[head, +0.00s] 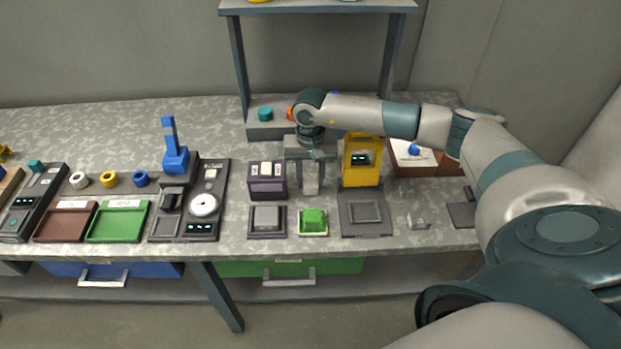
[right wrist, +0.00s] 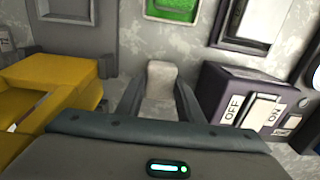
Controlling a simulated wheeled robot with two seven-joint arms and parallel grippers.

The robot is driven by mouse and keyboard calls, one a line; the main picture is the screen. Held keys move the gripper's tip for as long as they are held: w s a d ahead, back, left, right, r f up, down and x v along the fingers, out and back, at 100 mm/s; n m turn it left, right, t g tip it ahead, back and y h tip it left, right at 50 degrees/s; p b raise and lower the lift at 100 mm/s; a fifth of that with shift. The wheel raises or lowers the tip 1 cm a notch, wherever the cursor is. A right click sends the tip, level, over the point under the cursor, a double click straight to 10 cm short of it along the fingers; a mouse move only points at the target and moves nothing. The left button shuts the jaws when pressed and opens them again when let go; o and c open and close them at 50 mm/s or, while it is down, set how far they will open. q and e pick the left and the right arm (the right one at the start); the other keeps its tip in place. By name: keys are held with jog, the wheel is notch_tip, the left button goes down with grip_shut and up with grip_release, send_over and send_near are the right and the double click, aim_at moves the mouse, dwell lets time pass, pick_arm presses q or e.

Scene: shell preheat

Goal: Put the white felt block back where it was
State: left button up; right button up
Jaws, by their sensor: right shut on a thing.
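The white felt block (head: 311,180) is a pale upright block between the fingers of my right gripper (head: 311,187), which points down at the middle of the bench. It also shows in the right wrist view (right wrist: 160,80), with a dark finger on each side, and my right gripper (right wrist: 160,95) is shut on it. I cannot tell whether the block's lower end touches the bench. A green pad in a pale frame (head: 313,221) lies just in front of it. My left gripper is not in view.
A purple switch box (head: 267,182) stands left of the block and a yellow device (head: 362,160) right of it, both close. A grey pad on a dark base (head: 267,218) is front left. A shelf (head: 270,132) stands behind. Bare bench shows around the green pad.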

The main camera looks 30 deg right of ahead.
aim_at(310, 180)
jog(key=o, duration=0.9)
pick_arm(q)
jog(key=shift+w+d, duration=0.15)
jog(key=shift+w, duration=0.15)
pick_arm(e)
jog(key=shift+o, duration=0.2)
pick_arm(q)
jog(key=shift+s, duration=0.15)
pick_arm(e)
jog(key=shift+r, duration=0.2)
notch_tip(310, 180, up, 2)
jog(key=shift+r+b, duration=0.1)
jog(key=shift+b, duration=0.4)
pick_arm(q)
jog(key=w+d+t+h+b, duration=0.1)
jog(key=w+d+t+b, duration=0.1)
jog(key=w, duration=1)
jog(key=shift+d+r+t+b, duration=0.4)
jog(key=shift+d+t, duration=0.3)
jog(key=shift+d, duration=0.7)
pick_arm(e)
notch_tip(310, 180, up, 10)
jog(key=shift+f, duration=0.2)
